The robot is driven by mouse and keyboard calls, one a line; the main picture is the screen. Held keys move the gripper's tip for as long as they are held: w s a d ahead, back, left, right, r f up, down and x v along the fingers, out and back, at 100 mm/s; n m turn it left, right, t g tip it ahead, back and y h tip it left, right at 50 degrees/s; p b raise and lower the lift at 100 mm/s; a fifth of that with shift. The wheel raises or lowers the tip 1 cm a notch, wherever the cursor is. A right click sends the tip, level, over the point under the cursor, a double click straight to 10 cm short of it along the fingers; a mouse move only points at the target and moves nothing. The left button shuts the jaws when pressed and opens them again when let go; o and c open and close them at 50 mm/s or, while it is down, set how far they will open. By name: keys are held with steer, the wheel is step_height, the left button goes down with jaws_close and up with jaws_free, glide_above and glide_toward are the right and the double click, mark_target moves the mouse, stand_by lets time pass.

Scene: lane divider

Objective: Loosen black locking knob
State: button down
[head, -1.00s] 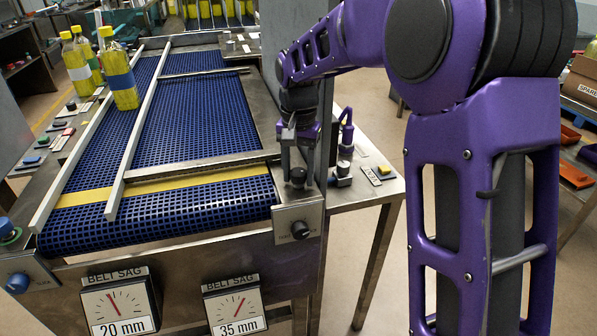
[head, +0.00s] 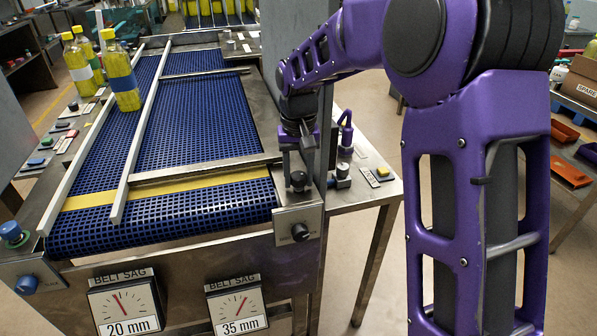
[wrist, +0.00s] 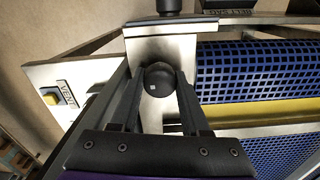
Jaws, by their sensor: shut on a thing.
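The round black locking knob (wrist: 158,80) sits between the two fingers of my gripper (wrist: 160,90) in the wrist view. In the head view the knob (head: 298,181) is at the right front corner of the belt frame, with my gripper (head: 297,166) coming down on it from above. The fingers are shut on its sides. A pale spot shows on the knob's top. The knob's lower part and stem are hidden.
A second black knob (head: 300,232) is on the front plate below. The blue belt (head: 200,130) and metal divider rail (head: 147,115) lie left. Yellow bottles (head: 123,80) stand at the back left. A side table (head: 378,190) with a yellow button is at right.

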mark_target(299, 174)
steer(key=shift+c, duration=1.9)
jaws_free()
steer(key=shift+r, duration=0.15)
step_height(299, 174, up, 17)
steer(key=p, duration=0.2)
steer(key=shift+p, duration=0.3)
steer(key=shift+r, duration=0.1)
